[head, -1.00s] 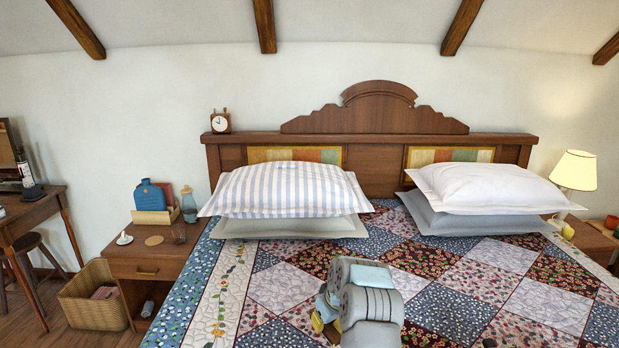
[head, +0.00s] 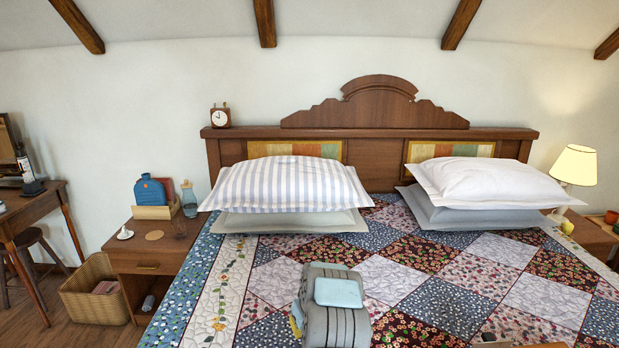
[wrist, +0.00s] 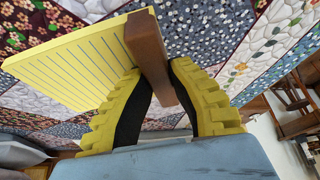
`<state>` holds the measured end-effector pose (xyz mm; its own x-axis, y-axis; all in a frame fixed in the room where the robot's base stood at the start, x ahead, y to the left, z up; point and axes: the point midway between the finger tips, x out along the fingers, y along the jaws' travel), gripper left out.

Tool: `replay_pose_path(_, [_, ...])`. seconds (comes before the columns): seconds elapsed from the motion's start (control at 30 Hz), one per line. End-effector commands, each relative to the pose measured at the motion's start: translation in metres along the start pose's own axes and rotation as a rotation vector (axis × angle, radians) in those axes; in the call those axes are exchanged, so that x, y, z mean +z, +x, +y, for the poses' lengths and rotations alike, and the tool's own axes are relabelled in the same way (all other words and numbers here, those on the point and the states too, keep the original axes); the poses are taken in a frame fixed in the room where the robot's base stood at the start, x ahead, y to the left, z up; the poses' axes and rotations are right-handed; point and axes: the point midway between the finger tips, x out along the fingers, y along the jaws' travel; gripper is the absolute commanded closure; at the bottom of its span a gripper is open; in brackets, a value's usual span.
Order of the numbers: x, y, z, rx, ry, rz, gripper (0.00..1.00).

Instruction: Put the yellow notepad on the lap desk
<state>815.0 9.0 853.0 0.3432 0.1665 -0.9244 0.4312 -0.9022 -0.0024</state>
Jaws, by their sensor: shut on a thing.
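The yellow notepad (wrist: 75,65) shows in the wrist view, with a lined yellow face and a brown binding strip (wrist: 148,45). My gripper (wrist: 155,72), with yellow ribbed fingers and black pads, is shut on the notepad at this strip. The lined sheet sticks out to the left, above the patchwork quilt. In the head view my arm's grey end is over the lower middle of the bed and hides most of the fingers and notepad. I cannot make out the lap desk for sure; a brown edge (head: 528,346) at the bottom right may be part of it.
The quilted bed (head: 400,280) has striped (head: 285,185) and white (head: 485,183) pillows at the headboard. A nightstand (head: 145,257) with small items and a wicker basket (head: 92,290) stand at the left. A lit lamp (head: 574,168) stands at the right.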

Motion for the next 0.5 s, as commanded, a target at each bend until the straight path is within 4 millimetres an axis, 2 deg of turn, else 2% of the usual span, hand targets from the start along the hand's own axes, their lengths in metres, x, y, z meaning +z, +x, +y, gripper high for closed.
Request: replay_pose_path(0.5, [0.028,-0.009,-0.024,0.038,0.096,0.006,1.0])
